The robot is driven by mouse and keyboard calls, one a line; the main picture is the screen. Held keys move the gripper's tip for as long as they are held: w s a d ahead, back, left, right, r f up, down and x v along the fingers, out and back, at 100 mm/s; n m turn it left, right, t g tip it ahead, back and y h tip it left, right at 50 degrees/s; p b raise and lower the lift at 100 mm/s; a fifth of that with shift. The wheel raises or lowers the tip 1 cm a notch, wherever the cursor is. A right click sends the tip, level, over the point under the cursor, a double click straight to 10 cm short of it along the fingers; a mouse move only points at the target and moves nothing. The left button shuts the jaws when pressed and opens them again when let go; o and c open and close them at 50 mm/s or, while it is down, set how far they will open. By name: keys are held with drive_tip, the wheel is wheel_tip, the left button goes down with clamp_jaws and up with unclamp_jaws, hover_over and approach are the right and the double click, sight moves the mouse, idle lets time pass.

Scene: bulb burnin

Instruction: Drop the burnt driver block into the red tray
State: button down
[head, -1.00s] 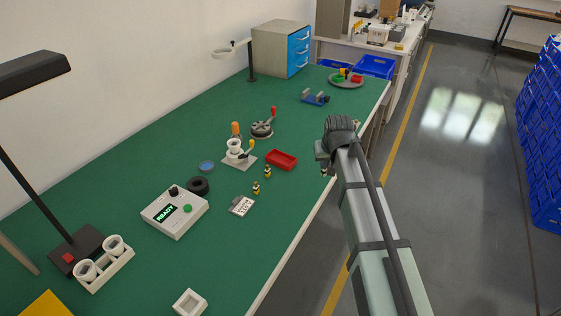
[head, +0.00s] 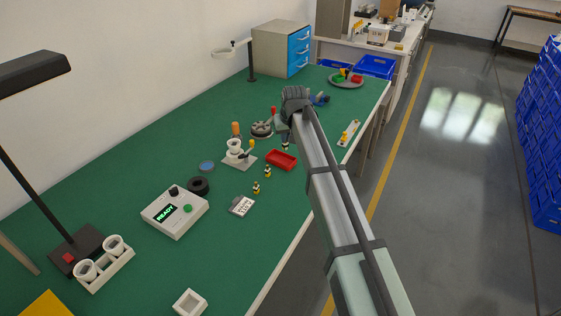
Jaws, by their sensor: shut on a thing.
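The red tray (head: 281,161) lies on the green bench, right of the white toggle-clamp fixture. My gripper (head: 285,138) is just above and behind the tray, pointing down. It is shut on a small dark and pale block (head: 285,147), which hangs below the fingers above the tray's far side. The block is too small to tell whether it is burnt. Two similar small yellow and black blocks stand in front of the tray, one nearer it (head: 267,173) and one further forward (head: 256,188).
The toggle-clamp fixture (head: 240,161) stands left of the tray. A round fixture with a red handle (head: 262,130) is behind it. A test box reading READY (head: 174,214), a black ring (head: 198,186) and a label card (head: 242,206) lie in front. A pale strip (head: 349,133) lies near the right edge.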

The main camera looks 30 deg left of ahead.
sight(286, 147)
drive_tip(key=shift+f, duration=2.7)
drive_tip(key=c, duration=1.1)
unclamp_jaws()
drive_tip(key=shift+c, duration=0.2)
drive_tip(key=shift+r, duration=0.15)
drive_tip(key=v, duration=1.3)
drive_tip(key=shift+r, duration=0.3)
drive_tip(key=shift+s+d, duration=0.1)
drive_tip(key=shift+d, duration=0.05)
